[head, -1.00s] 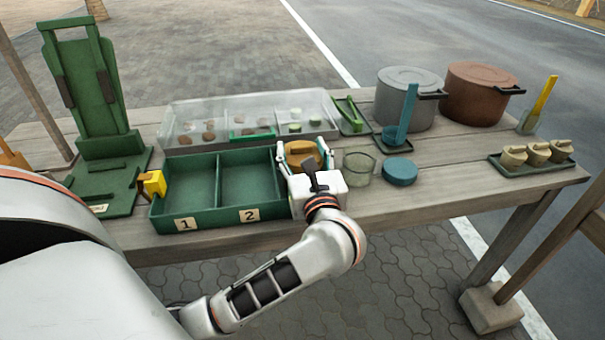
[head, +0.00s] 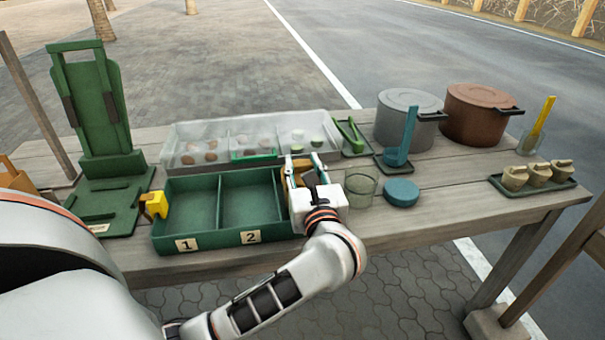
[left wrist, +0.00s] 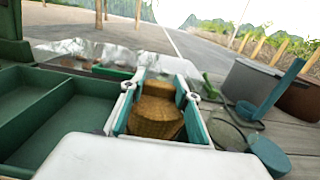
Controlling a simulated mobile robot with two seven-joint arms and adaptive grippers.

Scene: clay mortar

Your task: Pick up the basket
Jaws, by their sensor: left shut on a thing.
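The basket (left wrist: 157,112) is a small woven brown thing, seen between the two teal finger pads in the left wrist view. My left gripper (left wrist: 155,104) is shut on it, one finger on each side. In the head view my left gripper (head: 304,168) is at the right end of the green two-compartment tray, and its wrist hides most of the basket. I cannot tell whether the basket still touches the table. My right gripper is not in view.
The green tray (head: 215,172), labelled 1 and 2, lies close on the left. A clear lidded box (head: 190,135) stands behind. A glass (head: 360,187) and a teal round lid (head: 401,193) are close on the right. Two pots, grey (head: 405,120) and brown (head: 475,115), stand further right.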

